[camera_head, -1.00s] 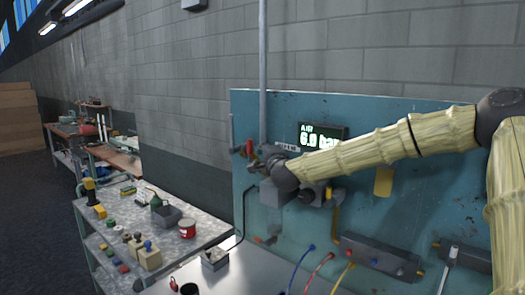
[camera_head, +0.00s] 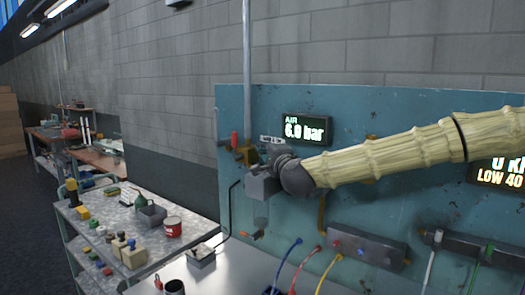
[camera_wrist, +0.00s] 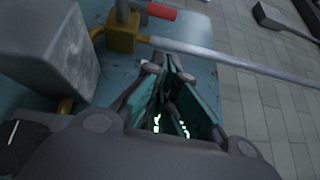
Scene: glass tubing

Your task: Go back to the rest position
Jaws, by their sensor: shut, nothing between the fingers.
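My gripper (camera_wrist: 162,72) shows in the wrist view with its dark, teal-padded fingers together and nothing held between them. In the head view my arm reaches in from the right, and its dark wrist is in front of the blue panel (camera_head: 400,110). There the fingers are hard to make out near the grey box (camera_head: 262,186) and the valve. The valve has a red handle (camera_head: 234,138) and a brass body (camera_head: 245,155). In the wrist view the red handle (camera_wrist: 160,13) and brass body (camera_wrist: 122,36) lie beyond the fingertips, apparently apart from them.
A lit display (camera_head: 307,130) reads AIR 6.0 bar. Another display (camera_head: 500,172) is partly hidden by my arm. Coloured hoses (camera_head: 287,262) hang below a grey manifold (camera_head: 366,246). A grey box (camera_wrist: 45,60) is close at left in the wrist view. A shelf cart (camera_head: 95,222) holds several items.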

